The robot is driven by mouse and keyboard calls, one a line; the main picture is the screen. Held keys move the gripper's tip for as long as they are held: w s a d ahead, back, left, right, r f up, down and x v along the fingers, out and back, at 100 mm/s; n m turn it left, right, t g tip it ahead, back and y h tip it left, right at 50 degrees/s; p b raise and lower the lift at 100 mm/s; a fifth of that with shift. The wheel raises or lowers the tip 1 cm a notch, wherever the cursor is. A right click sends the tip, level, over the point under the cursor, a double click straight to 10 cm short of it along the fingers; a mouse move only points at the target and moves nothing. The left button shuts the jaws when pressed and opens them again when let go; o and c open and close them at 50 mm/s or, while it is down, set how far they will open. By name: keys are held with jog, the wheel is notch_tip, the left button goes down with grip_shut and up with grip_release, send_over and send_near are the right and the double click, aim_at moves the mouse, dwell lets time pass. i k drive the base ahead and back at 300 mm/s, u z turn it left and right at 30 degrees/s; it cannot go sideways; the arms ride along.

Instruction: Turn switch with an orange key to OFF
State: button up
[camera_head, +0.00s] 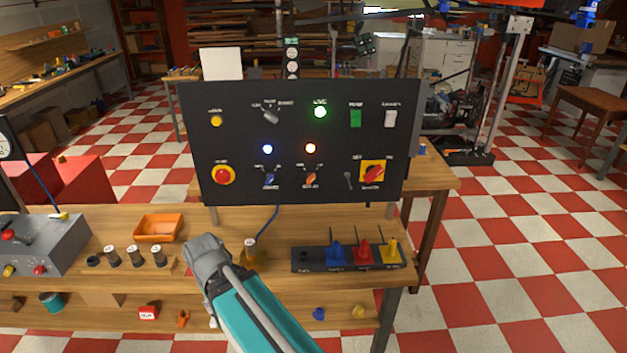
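The black control panel (290,133) stands upright on the wooden workbench. The switch with an orange key (311,178) is in its lower row, right of centre, below a lit orange lamp (311,149). The key is small, and its exact setting and the label words around it cannot be read. My arm reaches up from the bottom edge, with its grey joint in front of the bench, below and left of the switch and apart from the panel. My gripper's fingers do not show.
A similar blue-key switch (269,178) is left of the orange one. A red rotary switch on a yellow plate (373,173) is to the right. A red button (222,175) is at the left. A strip with coloured plugs (347,257) and an orange tray (159,227) lie on the bench.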

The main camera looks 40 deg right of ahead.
aim_at(311, 175)
jog(key=z, duration=0.05)
jog(key=k, duration=1.1)
jog(key=z, duration=1.1)
jog(key=i, duration=1)
jog(key=z, duration=0.05)
